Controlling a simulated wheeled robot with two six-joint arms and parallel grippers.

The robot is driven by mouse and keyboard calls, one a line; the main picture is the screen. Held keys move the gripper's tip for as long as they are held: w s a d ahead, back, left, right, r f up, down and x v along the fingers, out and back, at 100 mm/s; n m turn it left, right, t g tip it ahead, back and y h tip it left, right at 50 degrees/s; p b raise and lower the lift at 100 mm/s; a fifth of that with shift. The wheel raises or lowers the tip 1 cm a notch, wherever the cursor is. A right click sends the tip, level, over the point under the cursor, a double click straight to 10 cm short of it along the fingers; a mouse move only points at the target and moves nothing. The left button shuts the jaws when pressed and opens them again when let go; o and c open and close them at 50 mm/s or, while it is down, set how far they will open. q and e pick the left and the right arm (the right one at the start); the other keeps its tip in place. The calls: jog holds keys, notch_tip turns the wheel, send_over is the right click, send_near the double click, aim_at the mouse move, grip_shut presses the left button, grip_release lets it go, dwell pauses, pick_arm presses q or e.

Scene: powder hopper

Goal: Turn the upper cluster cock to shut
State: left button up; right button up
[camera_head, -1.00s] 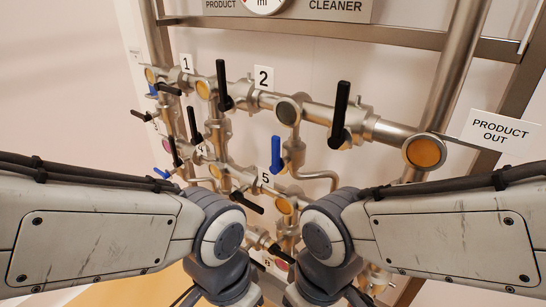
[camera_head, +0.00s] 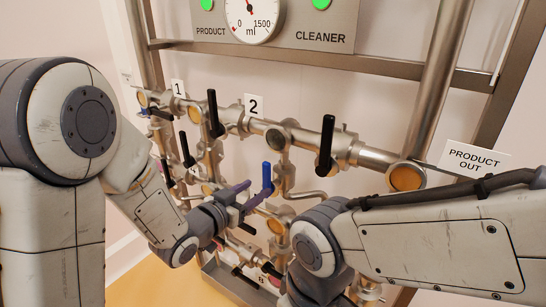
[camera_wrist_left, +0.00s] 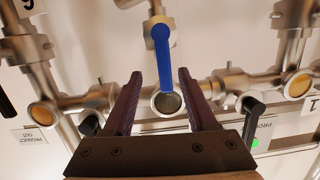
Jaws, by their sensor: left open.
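A cock with a blue lever (camera_head: 266,176) sits below the upper pipe, right of the middle of the cluster, and its lever stands roughly upright. My left gripper (camera_head: 257,192) has purple fingers and is open close to this lever. In the left wrist view the blue lever (camera_wrist_left: 163,58) shows between and beyond the two open fingers (camera_wrist_left: 159,76), with clear space on both sides.
Upright black levers (camera_head: 326,145) stand on the upper pipe (camera_head: 300,137), another black lever (camera_head: 213,112) left of plate 2 (camera_head: 253,104). Further pipes and cocks crowd below. A gauge panel (camera_head: 300,22) is above, and a PRODUCT OUT sign (camera_head: 474,160) is at right.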

aim_at(264, 169)
pick_arm(q)
jog(key=r, duration=0.1)
jog(key=r+t+h, duration=0.1)
jog(key=shift+w+a+r+h+p, duration=0.2)
jog(key=shift+w+r+h+p, duration=0.1)
jog(key=shift+w+p, duration=0.1)
jog(key=p+x, duration=0.4)
jog(key=x, duration=0.4)
jog(key=shift+w+d+r, duration=0.1)
jog(key=shift+w+r, duration=0.05)
jog(key=shift+w+d+p, duration=0.3)
jog(key=shift+w+d, duration=0.1)
jog(key=shift+w, duration=0.2)
grip_shut()
dwell(0.4)
